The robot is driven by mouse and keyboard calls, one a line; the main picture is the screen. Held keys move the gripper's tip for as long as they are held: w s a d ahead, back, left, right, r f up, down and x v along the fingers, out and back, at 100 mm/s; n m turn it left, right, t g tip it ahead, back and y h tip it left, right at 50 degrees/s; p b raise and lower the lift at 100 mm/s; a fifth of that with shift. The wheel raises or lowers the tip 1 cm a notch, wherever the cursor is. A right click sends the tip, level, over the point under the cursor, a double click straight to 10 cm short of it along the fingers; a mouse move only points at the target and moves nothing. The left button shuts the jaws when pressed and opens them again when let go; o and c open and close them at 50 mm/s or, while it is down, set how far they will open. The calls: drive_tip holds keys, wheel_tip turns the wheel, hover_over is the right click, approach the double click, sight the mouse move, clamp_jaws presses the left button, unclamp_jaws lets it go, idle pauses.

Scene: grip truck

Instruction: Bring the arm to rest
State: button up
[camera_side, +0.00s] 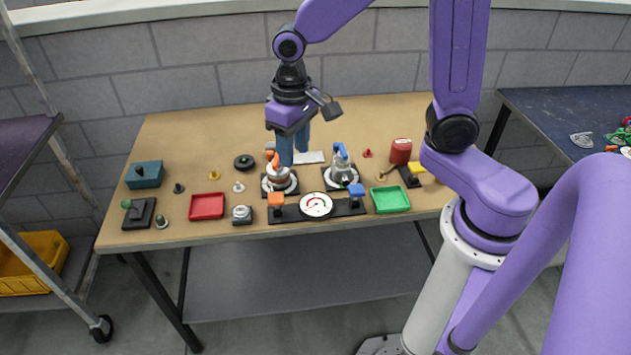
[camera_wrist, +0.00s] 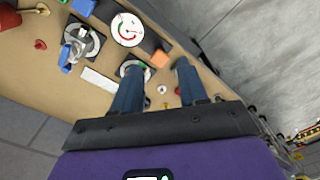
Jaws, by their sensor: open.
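My gripper (camera_side: 293,157) is above the wooden table, pointing down, with its two blue fingers apart behind the orange-handled valve (camera_side: 279,177). In the wrist view my gripper (camera_wrist: 160,76) shows its fingers spread, with nothing held between them. The round base of that valve (camera_wrist: 133,69) is partly hidden by the left finger there. In the side view I cannot tell how high the fingertips are above the table, or whether they touch anything.
A blue-handled valve (camera_side: 341,168) stands to the right. A gauge panel (camera_side: 316,205), a red tray (camera_side: 206,206) and a green tray (camera_side: 390,199) line the front. A red canister (camera_side: 401,151) stands at right.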

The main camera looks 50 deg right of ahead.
drive_tip(key=s+d+r+n, duration=0.1)
drive_tip(key=s+n, duration=0.4)
drive_tip(key=s, duration=0.5)
drive_tip(key=s+d+r+n, duration=0.1)
drive_tip(key=s+d+n, duration=0.2)
drive_tip(key=s+n, duration=0.3)
drive_tip(key=s, duration=0.3)
drive_tip(key=shift+s+r+n, duration=0.15)
drive_tip(key=shift+s+n, duration=0.15)
drive_tip(key=shift+s, duration=0.1)
